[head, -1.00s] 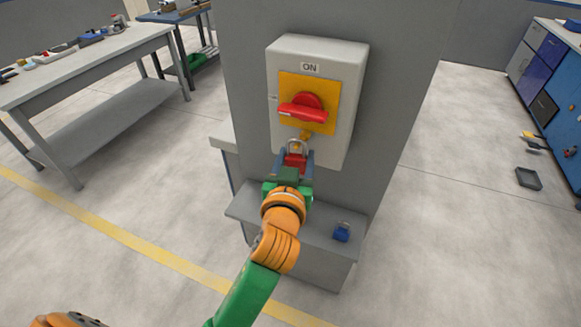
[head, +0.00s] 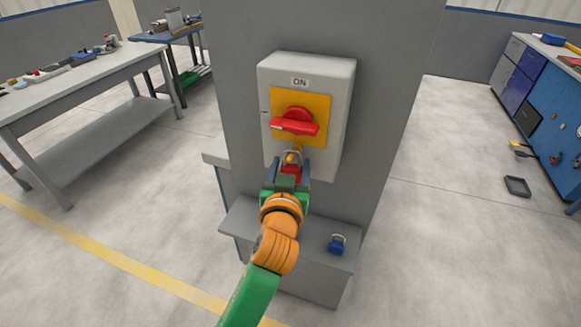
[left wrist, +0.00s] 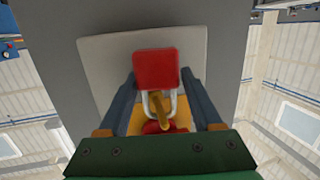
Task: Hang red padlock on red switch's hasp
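The red padlock (head: 291,171) is between the fingers of my left gripper (head: 289,178), with its shackle upward below the red switch (head: 295,122). The left wrist view shows the padlock (left wrist: 156,68) between both fingertips of the gripper (left wrist: 157,75), which is shut on it. The switch's yellow hasp (head: 295,150) hangs below its yellow plate, at the shackle. In the left wrist view the hasp (left wrist: 160,112) shows between the shackle's legs; I cannot tell whether the shackle passes through its hole. My right gripper is not in view.
The switch sits on a grey box (head: 337,125) labelled ON, on a grey pillar (head: 395,100). A blue padlock (head: 337,244) stands on the grey ledge (head: 262,235) below. A workbench (head: 80,88) is at left. The floor to the right of the pillar is mostly clear.

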